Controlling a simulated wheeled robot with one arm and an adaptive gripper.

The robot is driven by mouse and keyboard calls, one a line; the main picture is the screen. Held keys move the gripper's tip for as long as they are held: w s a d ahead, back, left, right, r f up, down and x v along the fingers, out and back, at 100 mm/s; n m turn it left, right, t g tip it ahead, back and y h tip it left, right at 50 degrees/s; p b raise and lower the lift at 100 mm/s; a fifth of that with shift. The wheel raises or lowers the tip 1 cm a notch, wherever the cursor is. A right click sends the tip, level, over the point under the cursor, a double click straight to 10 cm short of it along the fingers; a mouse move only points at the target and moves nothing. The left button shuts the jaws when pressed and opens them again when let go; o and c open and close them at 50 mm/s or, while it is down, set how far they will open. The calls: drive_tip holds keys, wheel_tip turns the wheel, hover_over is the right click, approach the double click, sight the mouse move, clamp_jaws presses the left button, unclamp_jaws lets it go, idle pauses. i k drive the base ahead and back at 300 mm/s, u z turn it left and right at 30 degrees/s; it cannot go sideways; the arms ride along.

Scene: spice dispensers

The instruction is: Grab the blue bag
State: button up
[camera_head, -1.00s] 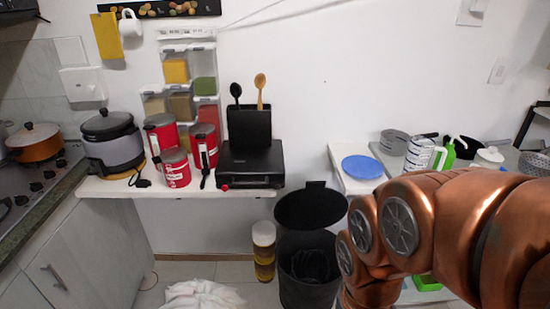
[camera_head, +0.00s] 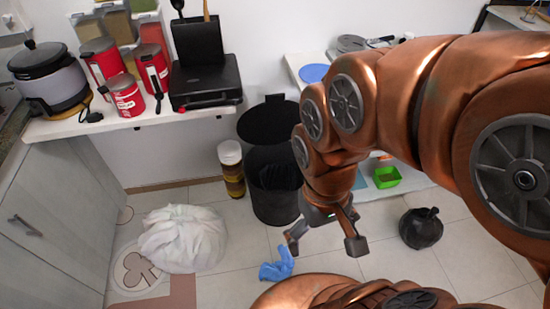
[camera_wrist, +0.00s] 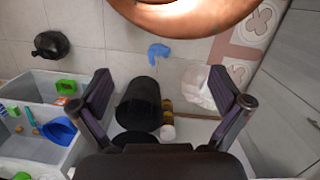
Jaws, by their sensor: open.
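The blue bag (camera_head: 277,264) lies crumpled on the tiled floor in the head view, in front of the black bin. It also shows in the wrist view (camera_wrist: 159,54), near the top middle, beyond the bin. My gripper (camera_head: 325,243) is open and empty above the floor. In the head view its fingers appear just right of and above the blue bag. In the wrist view my gripper (camera_wrist: 168,100) has its fingers spread wide, with the blue bag apart from both of them.
A black bin (camera_head: 272,185) stands behind the blue bag, with a stack of jars (camera_head: 231,168) beside it. A white bag (camera_head: 182,238) lies to the left and a black bag (camera_head: 421,228) to the right. Bare floor tiles surround the blue bag.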

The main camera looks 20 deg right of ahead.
sight(278, 272)
drive_tip(key=z, duration=0.8)
drive_tip(key=k, duration=0.6)
drive_tip(key=u, duration=3.65)
drive_tip(key=k, duration=1.4)
drive_tip(key=z, duration=0.75)
